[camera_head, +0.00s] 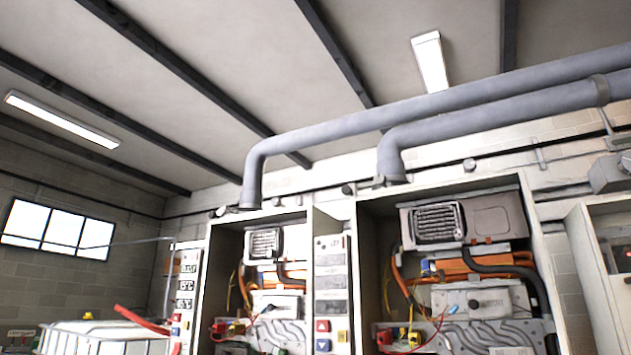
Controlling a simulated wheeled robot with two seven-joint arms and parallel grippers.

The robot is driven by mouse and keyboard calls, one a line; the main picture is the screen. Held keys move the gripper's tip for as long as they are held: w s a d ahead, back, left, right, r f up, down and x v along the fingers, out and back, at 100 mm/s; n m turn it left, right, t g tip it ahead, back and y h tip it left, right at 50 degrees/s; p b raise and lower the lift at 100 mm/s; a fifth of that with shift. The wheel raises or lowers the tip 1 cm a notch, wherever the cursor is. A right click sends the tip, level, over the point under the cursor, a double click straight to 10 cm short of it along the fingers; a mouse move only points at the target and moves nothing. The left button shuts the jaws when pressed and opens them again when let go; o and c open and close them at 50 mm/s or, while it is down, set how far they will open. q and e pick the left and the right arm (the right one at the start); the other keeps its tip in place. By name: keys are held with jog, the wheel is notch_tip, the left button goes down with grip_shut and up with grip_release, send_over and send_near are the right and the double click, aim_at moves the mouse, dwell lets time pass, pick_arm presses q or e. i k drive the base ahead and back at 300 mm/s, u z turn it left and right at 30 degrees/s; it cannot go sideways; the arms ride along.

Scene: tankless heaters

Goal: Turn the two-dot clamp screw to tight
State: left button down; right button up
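I cannot make out a clamp screw with two dots; any such mark is too small to tell here. Two open heater cabinets stand ahead. The right cabinet (363,250) holds a grey unit with a grille (437,223), orange and black hoses, thin coloured wires and a grey plate (490,300) with a dark round knob (473,304). The left cabinet (222,262) holds a similar, smaller-looking set of parts. The lower parts of both cabinets are cut off by the picture's bottom edge. Neither of my grippers is in view.
A control panel (332,265) with coloured buttons stands between the cabinets, and another panel (186,290) is left of them. Large grey pipes (330,130) run overhead. A white container (100,338) and a red bar (142,320) are at lower left. Another cabinet (590,265) stands far right.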

aim_at(380, 179)
jog(key=u, duration=1.05)
jog(key=i, duration=1.75)
jog(key=z, duration=1.75)
